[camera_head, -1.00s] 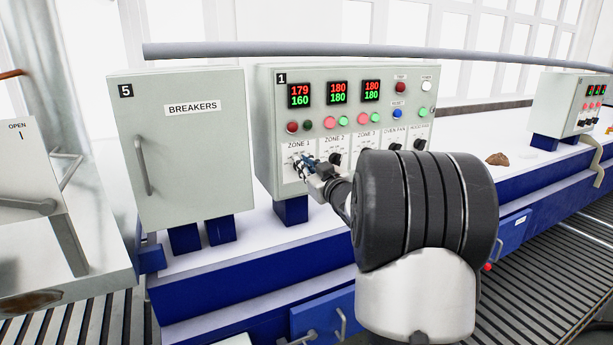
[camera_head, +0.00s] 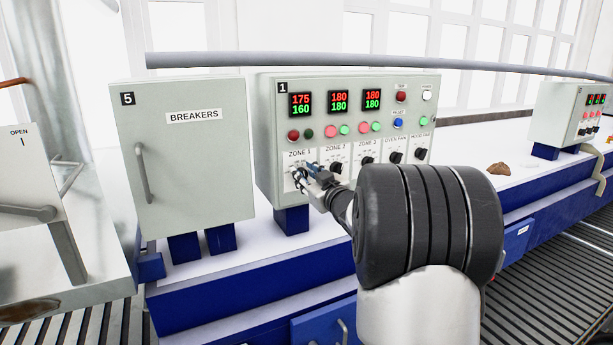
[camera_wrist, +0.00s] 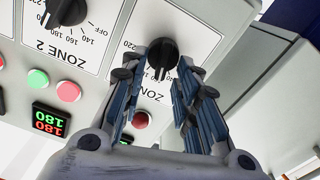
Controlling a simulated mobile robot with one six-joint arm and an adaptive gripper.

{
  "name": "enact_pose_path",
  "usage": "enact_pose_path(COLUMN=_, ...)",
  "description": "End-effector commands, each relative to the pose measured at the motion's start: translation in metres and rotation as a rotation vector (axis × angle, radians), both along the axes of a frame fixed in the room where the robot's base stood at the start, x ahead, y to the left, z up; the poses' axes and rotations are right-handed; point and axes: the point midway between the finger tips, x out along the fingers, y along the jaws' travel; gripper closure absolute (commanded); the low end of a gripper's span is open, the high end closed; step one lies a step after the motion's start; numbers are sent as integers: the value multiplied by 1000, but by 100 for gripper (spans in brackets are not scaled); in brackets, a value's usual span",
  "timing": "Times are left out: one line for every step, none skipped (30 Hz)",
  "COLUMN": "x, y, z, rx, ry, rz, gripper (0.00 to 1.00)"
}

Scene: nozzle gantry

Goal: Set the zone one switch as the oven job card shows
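The control panel (camera_head: 345,140) is a grey box marked 1. The zone one switch (camera_wrist: 163,53) is a black knob on a white plate, seen upside down in the wrist view; its labels are partly hidden by my fingers. My gripper (camera_wrist: 172,62) is at this knob, its fingertips apart with the knob between or just beyond them. I cannot tell whether they touch it. In the head view my gripper (camera_head: 305,177) covers most of the knob. The zone one display (camera_head: 300,104) reads 175 in red over 160 in green. The oven job card is not in view.
Zone two (camera_head: 338,102) and zone three (camera_head: 371,100) displays read 180 over 180. A grey breakers cabinet (camera_head: 186,160) stands left of the panel. A long rail (camera_head: 380,62) passes above the panel.

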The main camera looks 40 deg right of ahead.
Motion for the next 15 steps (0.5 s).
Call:
enact_pose_path(x=0, y=0, z=0, rx=0, ry=0, rz=0, gripper=71)
enact_pose_path(x=0, y=0, z=0, rx=0, ry=0, rz=0, gripper=71)
enact_pose_path(x=0, y=0, z=0, rx=0, ry=0, rz=0, gripper=71)
enact_pose_path(x=0, y=0, z=0, rx=0, ry=0, rz=0, gripper=71)
enact_pose_path(x=0, y=0, z=0, rx=0, ry=0, rz=0, gripper=71)
enact_pose_path(x=0, y=0, z=0, rx=0, ry=0, rz=0, gripper=71)
enact_pose_path(x=-1, y=0, z=0, rx=0, ry=0, rz=0, gripper=71)
enact_pose_path(x=-2, y=0, z=0, rx=0, ry=1, rz=0, gripper=71)
enact_pose_path(x=-4, y=1, z=0, rx=0, ry=1, rz=-1, gripper=71)
enact_pose_path(x=-7, y=1, z=0, rx=0, ry=1, rz=-1, gripper=71)
enact_pose_path(x=-11, y=2, z=0, rx=0, ry=1, rz=-1, gripper=71)
enact_pose_path(x=-16, y=3, z=0, rx=0, ry=2, rz=-1, gripper=71)
enact_pose_path(x=-21, y=5, z=1, rx=0, ry=1, rz=-1, gripper=71)
enact_pose_path(x=-27, y=6, z=0, rx=0, ry=0, rz=-2, gripper=71)
enact_pose_path(x=-35, y=7, z=0, rx=0, ry=1, rz=-3, gripper=71)
